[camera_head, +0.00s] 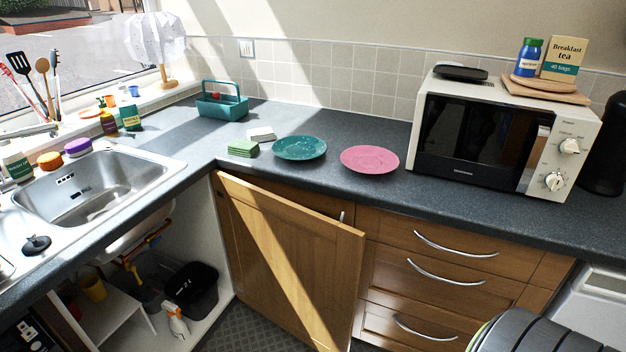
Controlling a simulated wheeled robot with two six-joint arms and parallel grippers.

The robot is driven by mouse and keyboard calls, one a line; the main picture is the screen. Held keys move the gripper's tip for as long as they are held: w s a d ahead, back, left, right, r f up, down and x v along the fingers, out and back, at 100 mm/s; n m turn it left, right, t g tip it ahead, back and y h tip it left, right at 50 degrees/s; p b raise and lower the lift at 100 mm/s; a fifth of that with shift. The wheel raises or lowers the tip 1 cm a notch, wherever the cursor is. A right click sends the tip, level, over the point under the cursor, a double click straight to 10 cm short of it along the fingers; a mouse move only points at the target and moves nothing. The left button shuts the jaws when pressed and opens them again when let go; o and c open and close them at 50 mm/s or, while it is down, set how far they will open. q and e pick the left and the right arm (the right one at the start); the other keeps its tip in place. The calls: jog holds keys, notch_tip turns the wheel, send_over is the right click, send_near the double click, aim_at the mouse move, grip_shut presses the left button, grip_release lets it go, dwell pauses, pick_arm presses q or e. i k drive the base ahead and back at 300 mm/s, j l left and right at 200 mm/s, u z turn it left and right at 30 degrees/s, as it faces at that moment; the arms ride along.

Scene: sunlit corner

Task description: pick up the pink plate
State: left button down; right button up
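The pink plate (369,160) lies flat on the dark worktop (330,190), left of the microwave and near the front edge. A teal plate (299,148) lies just to its left, with a small gap between them. The pink plate looks empty and nothing covers it. Neither of my grippers shows in the head view.
A white microwave (505,135) stands right of the plate. Green sponges (242,148) and a teal caddy (222,105) are to the left, beyond the teal plate. A cupboard door (290,260) hangs open below the worktop. The worktop behind the plates is clear.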

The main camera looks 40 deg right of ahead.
aim_at(366, 159)
jog(key=z, duration=1.6)
